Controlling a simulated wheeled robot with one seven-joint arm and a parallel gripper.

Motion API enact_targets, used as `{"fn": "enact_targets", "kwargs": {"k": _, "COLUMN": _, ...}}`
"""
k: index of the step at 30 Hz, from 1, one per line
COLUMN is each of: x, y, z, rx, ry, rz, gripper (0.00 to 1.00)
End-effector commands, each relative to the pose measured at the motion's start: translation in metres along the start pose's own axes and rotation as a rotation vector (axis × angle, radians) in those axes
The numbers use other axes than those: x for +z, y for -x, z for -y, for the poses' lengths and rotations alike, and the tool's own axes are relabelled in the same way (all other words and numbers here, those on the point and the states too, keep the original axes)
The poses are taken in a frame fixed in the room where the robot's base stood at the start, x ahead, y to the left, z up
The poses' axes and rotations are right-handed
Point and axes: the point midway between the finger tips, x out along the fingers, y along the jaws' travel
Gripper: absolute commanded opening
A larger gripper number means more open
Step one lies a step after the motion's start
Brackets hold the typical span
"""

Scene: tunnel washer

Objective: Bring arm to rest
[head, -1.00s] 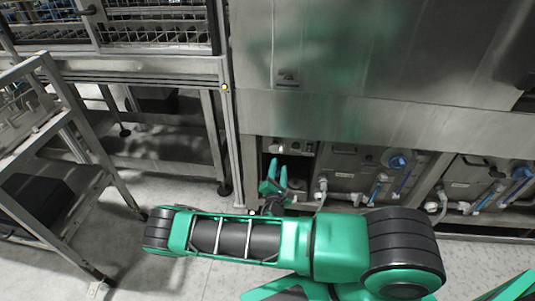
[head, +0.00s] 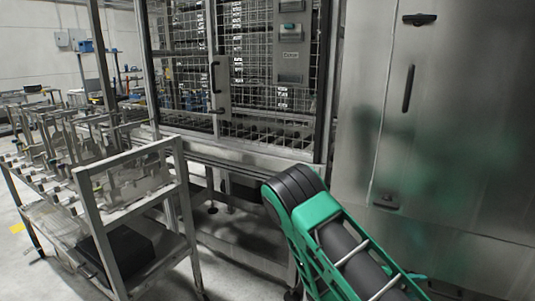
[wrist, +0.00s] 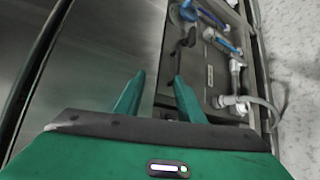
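My gripper (wrist: 156,92) shows in the wrist view with its two green fingers apart and nothing between them. It is in front of the washer's steel panel and the lower bay of hoses and fittings. In the head view my green and black arm rises from the lower right edge, in front of the washer. My gripper is out of the head view.
The tunnel washer's steel body (head: 440,130) fills the right. A caged section (head: 265,75) with wire mesh stands at the middle. A cart (head: 135,210) loaded with metal racks stands at the left. Hoses and fittings (wrist: 225,60) are close to the gripper. Floor shows at the lower left.

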Motion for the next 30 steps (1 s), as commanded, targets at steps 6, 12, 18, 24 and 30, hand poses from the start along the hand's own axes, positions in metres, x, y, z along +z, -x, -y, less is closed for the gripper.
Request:
{"fn": "enact_targets", "kwargs": {"k": 6, "x": 0.048, "y": -0.004, "z": -0.016, "rx": -0.201, "ry": -0.166, "rz": 0.141, "gripper": 0.36}}
{"fn": "enact_targets", "kwargs": {"k": 12, "x": 0.088, "y": 0.002, "z": -0.025, "rx": -0.379, "ry": -0.299, "rz": 0.248, "gripper": 0.36}}
{"fn": "enact_targets", "kwargs": {"k": 18, "x": 0.125, "y": 0.015, "z": -0.035, "rx": -0.552, "ry": -0.425, "rz": 0.334, "gripper": 0.36}}
{"fn": "enact_targets", "kwargs": {"k": 24, "x": 0.159, "y": 0.035, "z": -0.046, "rx": -0.721, "ry": -0.541, "rz": 0.396, "gripper": 0.36}}
{"fn": "enact_targets", "kwargs": {"k": 30, "x": 0.192, "y": 0.059, "z": -0.059, "rx": -0.879, "ry": -0.647, "rz": 0.431, "gripper": 0.36}}
